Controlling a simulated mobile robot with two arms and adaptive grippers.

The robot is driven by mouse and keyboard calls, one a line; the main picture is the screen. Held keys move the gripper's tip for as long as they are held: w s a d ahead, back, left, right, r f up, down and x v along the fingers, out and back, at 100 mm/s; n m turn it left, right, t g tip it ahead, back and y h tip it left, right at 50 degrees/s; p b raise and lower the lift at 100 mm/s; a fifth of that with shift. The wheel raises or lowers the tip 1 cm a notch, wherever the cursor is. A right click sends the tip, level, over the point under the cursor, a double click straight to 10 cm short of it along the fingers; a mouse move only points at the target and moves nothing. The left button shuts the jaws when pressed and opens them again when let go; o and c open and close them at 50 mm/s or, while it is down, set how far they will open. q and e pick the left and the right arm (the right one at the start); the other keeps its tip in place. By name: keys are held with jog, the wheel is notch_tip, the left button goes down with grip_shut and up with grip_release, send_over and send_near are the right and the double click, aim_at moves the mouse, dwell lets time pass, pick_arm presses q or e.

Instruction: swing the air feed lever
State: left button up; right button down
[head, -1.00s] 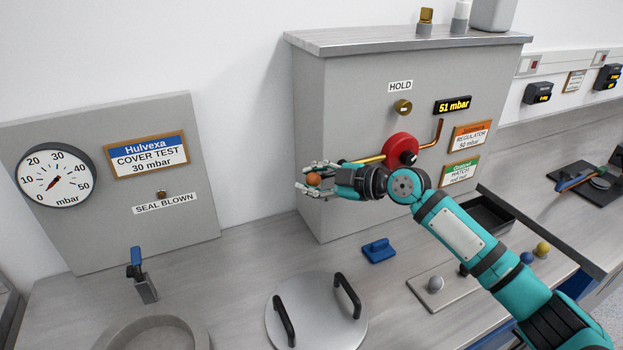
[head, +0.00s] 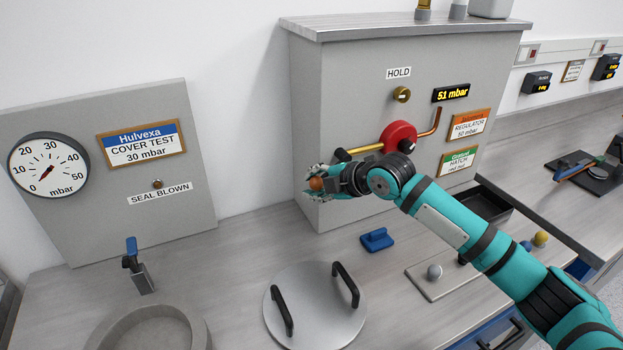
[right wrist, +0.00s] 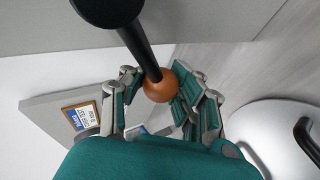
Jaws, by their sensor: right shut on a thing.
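The lever shows in the right wrist view as a black rod (right wrist: 146,53) with an orange-brown ball knob (right wrist: 160,86) at its end. In the head view the same knob (head: 317,184) is just in front of the grey cabinet's left side, below a brass pipe. My right gripper (head: 319,183) is shut on the knob, its fingers on both sides of it. The right wrist view also shows this gripper (right wrist: 157,82). My left gripper is not in view.
The grey cabinet (head: 345,110) carries a red round part (head: 399,134), a brass pipe (head: 357,151) and a 51 mbar display (head: 452,93). A round cover (head: 315,305) with black handles and a blue block (head: 377,239) are on the bench below.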

jog(key=shift+w+d, duration=0.15)
jog(key=shift+d, duration=0.05)
dwell(0.3)
jog(key=c, duration=1.5)
grip_release()
jog(key=shift+r, duration=0.1)
jog(key=o, duration=0.6)
jog(key=shift+s+d, duration=0.2)
jog(key=shift+s, duration=0.1)
jog(key=shift+w+a, duration=0.1)
jog(key=shift+a, duration=0.05)
jog(key=v, duration=1.2)
jog(key=shift+a, duration=0.1)
